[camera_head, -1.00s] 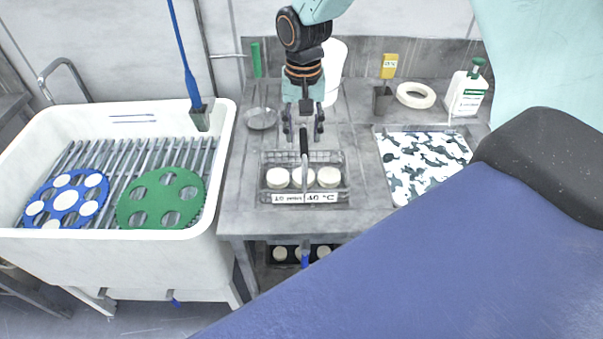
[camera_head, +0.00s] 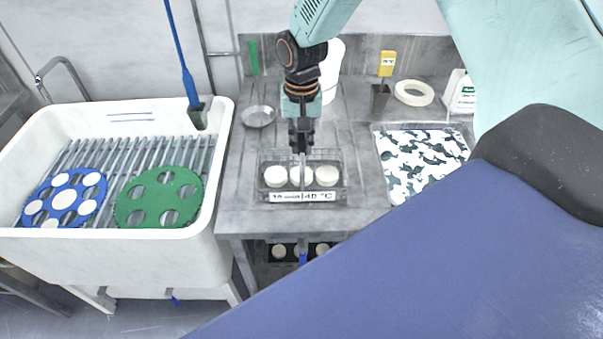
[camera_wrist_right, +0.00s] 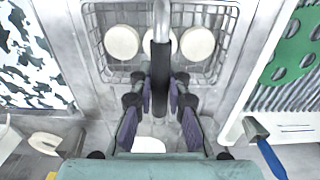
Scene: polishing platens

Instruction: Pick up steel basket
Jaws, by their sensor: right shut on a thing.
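The left gripper is not in view.
Left of the bench (camera_head: 262,222) stands a white sink (camera_head: 222,130) with blue and green discs (camera_head: 160,197) on a rack.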

